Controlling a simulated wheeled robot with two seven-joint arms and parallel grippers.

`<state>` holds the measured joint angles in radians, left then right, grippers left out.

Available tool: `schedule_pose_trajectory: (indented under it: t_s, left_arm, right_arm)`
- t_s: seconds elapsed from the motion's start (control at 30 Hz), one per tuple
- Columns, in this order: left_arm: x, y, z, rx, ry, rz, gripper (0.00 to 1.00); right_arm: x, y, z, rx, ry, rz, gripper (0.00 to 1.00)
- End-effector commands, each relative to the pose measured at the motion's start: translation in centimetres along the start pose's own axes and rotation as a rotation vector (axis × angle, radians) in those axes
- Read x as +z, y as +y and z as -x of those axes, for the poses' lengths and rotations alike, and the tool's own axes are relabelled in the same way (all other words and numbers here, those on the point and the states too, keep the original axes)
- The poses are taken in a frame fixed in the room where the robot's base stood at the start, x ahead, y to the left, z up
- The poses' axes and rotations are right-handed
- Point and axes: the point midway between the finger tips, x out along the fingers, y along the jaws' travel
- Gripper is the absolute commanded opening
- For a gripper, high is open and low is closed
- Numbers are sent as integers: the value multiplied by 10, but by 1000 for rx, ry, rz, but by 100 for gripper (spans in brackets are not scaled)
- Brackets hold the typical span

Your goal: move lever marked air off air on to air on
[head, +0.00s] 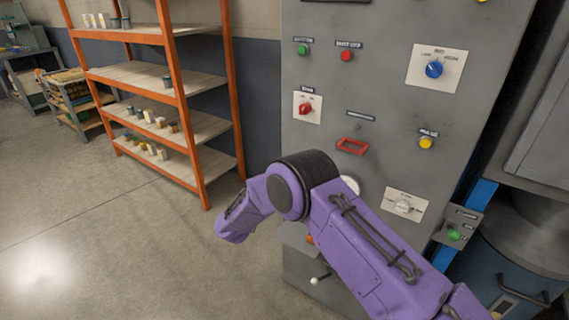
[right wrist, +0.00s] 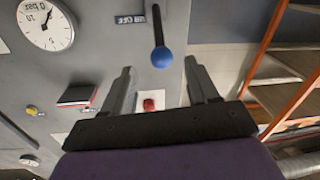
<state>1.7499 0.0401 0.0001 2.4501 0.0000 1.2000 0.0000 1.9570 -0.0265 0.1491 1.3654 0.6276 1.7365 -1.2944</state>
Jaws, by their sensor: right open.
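The lever in the right wrist view is a dark rod with a blue ball knob (right wrist: 162,57), coming off the grey panel beside a small dark label (right wrist: 130,19), partly legible as "AIR OFF". My right gripper (right wrist: 158,67) is open. The blue knob appears between and just beyond its fingertips, with no visible contact; the depth gap is hard to judge. In the head view my purple right arm covers this part of the panel, so the lever is hidden there. My left gripper is not in view.
The grey cabinet (head: 385,20) carries a red selector (head: 306,109), a red handle (head: 352,146), a blue knob (head: 434,69) and several buttons. A white-balled lever (head: 315,281) is low down. An orange-framed shelf (head: 170,80) stands left; floor between is clear. A gauge (right wrist: 46,24) shows in the wrist view.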

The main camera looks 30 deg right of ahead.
Motion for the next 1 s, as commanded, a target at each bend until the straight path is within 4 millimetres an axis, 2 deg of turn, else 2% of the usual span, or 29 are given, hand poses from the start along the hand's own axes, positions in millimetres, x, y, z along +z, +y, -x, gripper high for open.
schedule_pose_trajectory:
  t_s: [0.17,0.4,0.5,0.63,0.83,0.87,1.0]
  left_arm:
    - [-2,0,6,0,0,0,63]
    - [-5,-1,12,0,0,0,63]
    - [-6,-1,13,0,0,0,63]
    - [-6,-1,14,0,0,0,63]
    - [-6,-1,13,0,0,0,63]
    - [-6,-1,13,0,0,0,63]
    - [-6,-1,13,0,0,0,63]
  right_arm:
    - [-2,0,-30,8,-1,2,59]
    - [-2,-1,-81,4,1,2,59]
    - [-1,-1,-94,2,0,3,59]
    - [-1,-2,-102,0,1,4,59]
    - [0,-2,-102,-1,1,4,59]
    - [0,-2,-102,-1,1,4,56]
    - [0,-2,-102,-1,1,4,10]
